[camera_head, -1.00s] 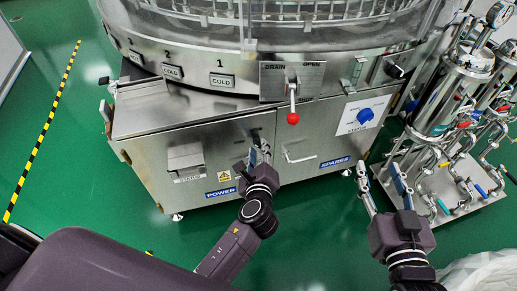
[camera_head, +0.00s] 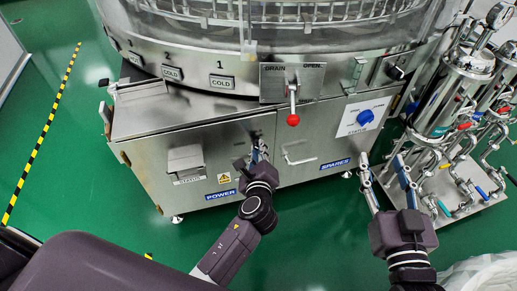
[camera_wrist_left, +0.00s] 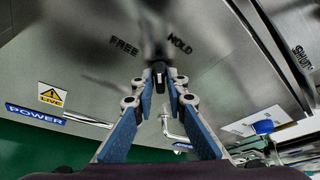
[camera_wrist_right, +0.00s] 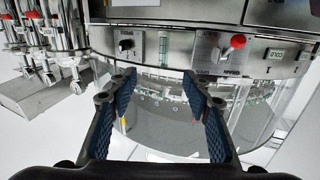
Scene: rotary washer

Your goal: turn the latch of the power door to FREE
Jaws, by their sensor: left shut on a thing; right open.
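The power door (camera_head: 225,155) is the left steel front panel, with a blue POWER label (camera_head: 220,194) and a yellow warning sticker. My left gripper (camera_head: 257,151) is at this door's upper right and largely covers the latch in the head view. In the left wrist view the latch (camera_wrist_left: 159,73) is a small dark knob with a pale mark, held between the closed fingertips. FREE (camera_wrist_left: 124,46) is printed up and left of it, HOLD (camera_wrist_left: 180,45) up and right.
A red-tipped drain lever (camera_head: 293,119) hangs above the doors. The SPARES door (camera_head: 310,145) has a bar handle. A blue knob (camera_head: 364,116) is on a white plate at right. Steel filter cylinders with pipes (camera_head: 450,110) stand right of my right gripper. Green floor is clear in front.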

